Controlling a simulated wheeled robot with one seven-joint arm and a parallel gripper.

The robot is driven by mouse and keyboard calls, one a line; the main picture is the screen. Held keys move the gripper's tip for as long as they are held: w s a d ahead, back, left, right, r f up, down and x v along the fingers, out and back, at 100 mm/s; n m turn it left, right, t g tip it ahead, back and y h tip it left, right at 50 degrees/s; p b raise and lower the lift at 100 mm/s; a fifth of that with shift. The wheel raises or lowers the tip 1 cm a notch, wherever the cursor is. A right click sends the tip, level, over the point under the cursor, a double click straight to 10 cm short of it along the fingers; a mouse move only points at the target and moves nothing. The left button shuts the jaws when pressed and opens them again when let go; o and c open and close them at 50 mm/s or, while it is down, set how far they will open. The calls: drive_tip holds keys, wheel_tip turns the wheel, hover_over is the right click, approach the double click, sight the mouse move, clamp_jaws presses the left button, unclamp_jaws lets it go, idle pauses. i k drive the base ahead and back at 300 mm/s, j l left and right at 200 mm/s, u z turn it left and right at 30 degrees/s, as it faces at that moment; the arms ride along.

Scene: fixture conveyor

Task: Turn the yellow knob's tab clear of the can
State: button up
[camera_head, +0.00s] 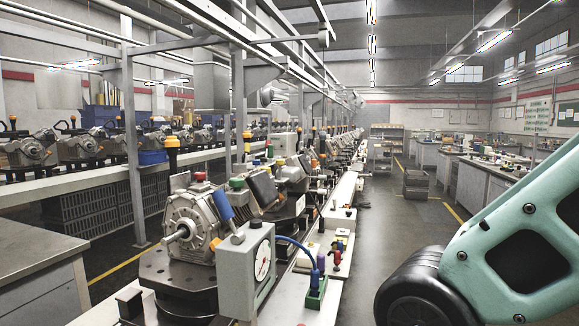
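A grey motor unit (190,222) with a protruding shaft sits on a dark round fixture plate (160,270) in the near left-middle. An orange-yellow cap (172,143) tops a dark post behind the motor. I cannot tell which of these is the yellow knob, and no tab or can is clearly recognisable. My gripper is out of view; only a teal and black part of my arm shows at lower right.
A blue cylinder (223,205) leans between motor and gauge box. A green holder (315,293) with a blue-purple plug stands right of the box, near a red knob (336,258). More fixtures recede along the line. The aisle floor (385,215) is mostly open.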

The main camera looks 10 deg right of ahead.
sight(280, 162)
drive_tip(key=i+l+u, duration=0.2)
drive_tip(key=u, duration=0.3)
drive_tip(key=i+l+u, duration=0.15)
drive_tip(key=u, duration=0.3)
drive_tip(key=i+l+u, duration=0.15)
drive_tip(key=l+u, duration=0.35)
drive_tip(key=l, duration=0.35)
drive_tip(key=l+u, duration=0.45)
drive_tip(key=l, duration=0.4)
drive_tip(key=i, duration=0.05)
